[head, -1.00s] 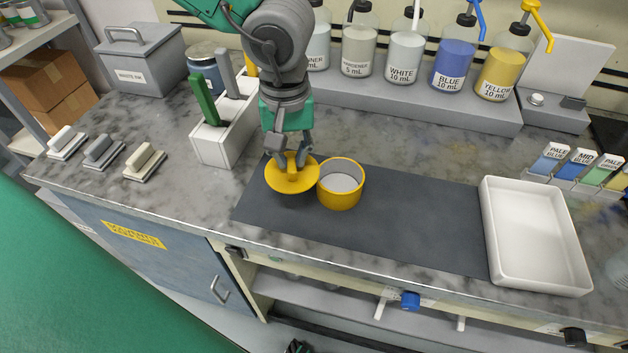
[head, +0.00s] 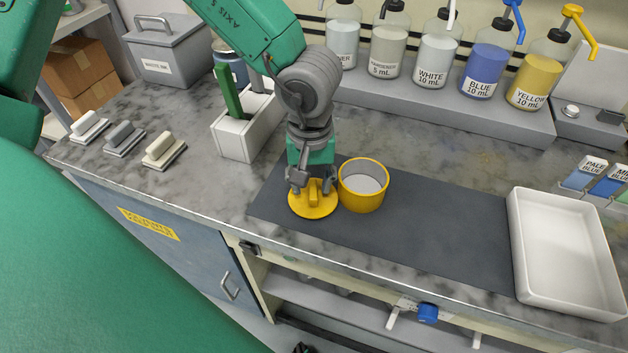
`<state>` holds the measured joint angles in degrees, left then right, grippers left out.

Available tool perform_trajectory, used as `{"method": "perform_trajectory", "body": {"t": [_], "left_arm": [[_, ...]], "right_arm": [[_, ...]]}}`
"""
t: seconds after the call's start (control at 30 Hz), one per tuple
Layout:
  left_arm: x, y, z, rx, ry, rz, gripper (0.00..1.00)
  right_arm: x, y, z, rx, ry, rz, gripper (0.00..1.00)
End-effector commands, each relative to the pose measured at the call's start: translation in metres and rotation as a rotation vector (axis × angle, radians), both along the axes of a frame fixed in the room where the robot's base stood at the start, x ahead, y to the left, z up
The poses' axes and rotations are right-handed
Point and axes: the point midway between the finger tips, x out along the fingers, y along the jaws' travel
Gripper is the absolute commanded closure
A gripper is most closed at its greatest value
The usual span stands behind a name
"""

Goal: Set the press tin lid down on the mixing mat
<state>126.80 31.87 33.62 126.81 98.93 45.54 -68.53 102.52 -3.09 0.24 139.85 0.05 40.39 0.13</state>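The yellow press tin lid (head: 313,204) lies flat on the dark grey mixing mat (head: 430,235), near the mat's left end, with its bar handle up. My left gripper (head: 313,186) is directly over the lid, pointing down. Its fingers are spread on either side of the handle, with gaps showing between fingers and handle. The open yellow tin (head: 363,187) stands upright on the mat just right of the lid, very close to it; a grey-white surface shows inside. My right gripper is not in view.
A white tray (head: 515,250) sits at the mat's right end. Pump bottles stand on a grey riser (head: 475,115) behind. A white holder with a green-handled tool (head: 240,140) is left of my arm. Several small blocks lie at the left. The mat's middle is clear.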

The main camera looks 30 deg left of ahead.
Motion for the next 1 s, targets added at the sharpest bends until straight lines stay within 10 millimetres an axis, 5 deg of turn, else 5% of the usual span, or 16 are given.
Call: {"method": "perform_trajectory", "body": {"t": [0.27,0.7,1.0], "left_arm": [[0.001,-0.001,0.005,0.001,-0.001,0.001,0.66],[0.001,-0.002,0.09,0.0,-0.004,0.003,0.66],[0.001,-0.001,0.119,0.001,0.001,0.002,0.66]], "right_arm": [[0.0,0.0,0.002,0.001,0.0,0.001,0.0],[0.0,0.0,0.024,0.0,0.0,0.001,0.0],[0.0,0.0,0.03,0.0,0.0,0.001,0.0]]}}
